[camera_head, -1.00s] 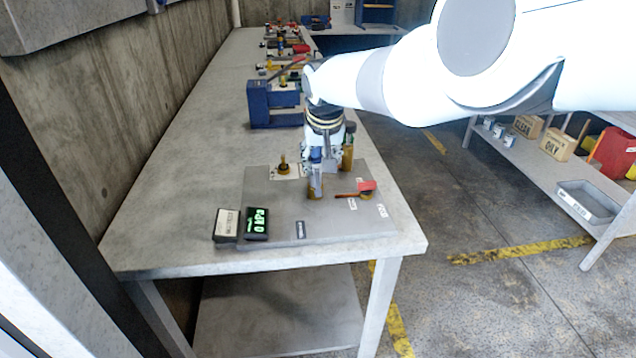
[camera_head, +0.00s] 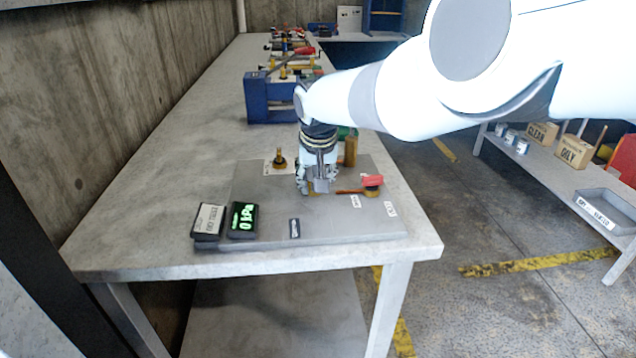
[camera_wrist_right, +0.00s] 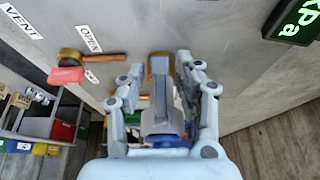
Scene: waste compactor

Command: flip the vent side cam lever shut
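My right gripper (camera_head: 318,188) is low over the grey plate (camera_head: 270,215), pointing down. In the right wrist view its fingers (camera_wrist_right: 160,80) are parted on either side of a brass fitting (camera_wrist_right: 160,63). A grey lever-like piece (camera_wrist_right: 162,100) with a blue end (camera_wrist_right: 165,141) shows between them; I cannot tell whether they touch it or whether it is the vent side cam lever. Right of the gripper, a brass valve (camera_head: 372,192) has a wooden handle and a red tag, beside small labels. It also shows in the wrist view (camera_wrist_right: 68,56). My left gripper is not in view.
A pressure display (camera_head: 243,218) and a dark labelled box (camera_head: 208,221) sit at the plate's left. A brass post (camera_head: 350,152) stands behind the gripper. A blue vise-like block (camera_head: 268,100) is farther back. The bench's front edge is clear.

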